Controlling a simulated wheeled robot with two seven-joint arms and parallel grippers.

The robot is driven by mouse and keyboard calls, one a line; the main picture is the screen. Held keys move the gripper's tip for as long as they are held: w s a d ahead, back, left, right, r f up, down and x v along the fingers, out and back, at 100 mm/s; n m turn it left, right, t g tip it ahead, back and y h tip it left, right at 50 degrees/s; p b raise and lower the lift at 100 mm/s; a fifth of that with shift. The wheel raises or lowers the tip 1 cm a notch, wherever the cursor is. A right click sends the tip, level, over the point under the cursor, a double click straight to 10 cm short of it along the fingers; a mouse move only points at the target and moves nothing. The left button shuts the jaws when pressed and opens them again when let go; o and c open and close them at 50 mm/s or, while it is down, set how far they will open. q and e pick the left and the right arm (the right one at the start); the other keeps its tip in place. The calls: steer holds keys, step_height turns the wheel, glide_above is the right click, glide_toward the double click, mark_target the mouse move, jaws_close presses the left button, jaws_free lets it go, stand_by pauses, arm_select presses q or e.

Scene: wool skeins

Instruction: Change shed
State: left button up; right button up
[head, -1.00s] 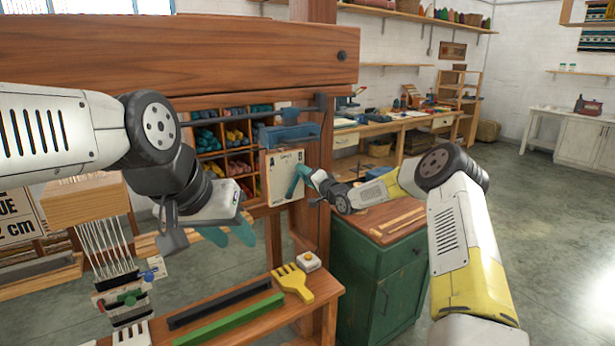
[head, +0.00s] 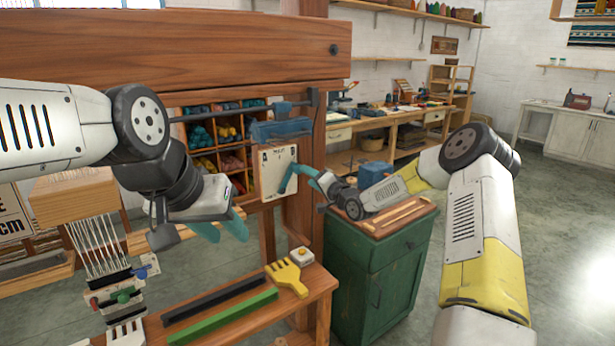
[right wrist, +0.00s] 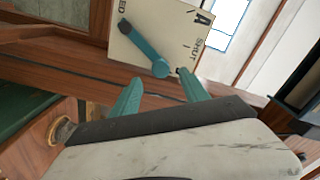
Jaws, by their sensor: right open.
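A pale plate (head: 277,172) with lettering is fixed on the loom's post. It also shows in the right wrist view (right wrist: 188,22), where "A" and "SHUT" can be read and another word is cut off. A teal lever (right wrist: 142,46) lies slanted across it, with a dark tip at one end and a rounded end at the other. My right gripper (right wrist: 160,77) is open, its teal fingers on either side of the lever's rounded end; contact cannot be told. In the head view my right gripper (head: 302,168) is at the plate. My left gripper (head: 230,236) is open and empty before the loom.
The loom's thick beam (head: 170,55) crosses the upper left. White threads (head: 98,247) hang from a wooden block at left. A yellow comb (head: 287,277) and a green bar (head: 222,318) lie on the front bench. A green cabinet (head: 375,275) stands below my right arm.

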steer(key=shift+r, duration=0.1)
steer(key=s+d+r+n+g+h, duration=0.2)
steer(key=s+d+r+h, duration=0.15)
steer(key=s, duration=0.45)
steer(key=s+d+r+n+g+h, duration=0.1)
steer(key=s+d+r+h, duration=0.1)
steer(key=s+d+r, duration=0.45)
steer(key=s+d+r+n+g+h, duration=0.2)
steer(key=s+r+h, duration=0.1)
steer(key=s, duration=0.7)
steer(key=s+d+g, duration=0.2)
steer(key=s+g, duration=0.1)
steer(key=s, duration=2.2)
steer(key=shift+d+f, duration=0.25)
steer(key=shift+f, duration=0.15)
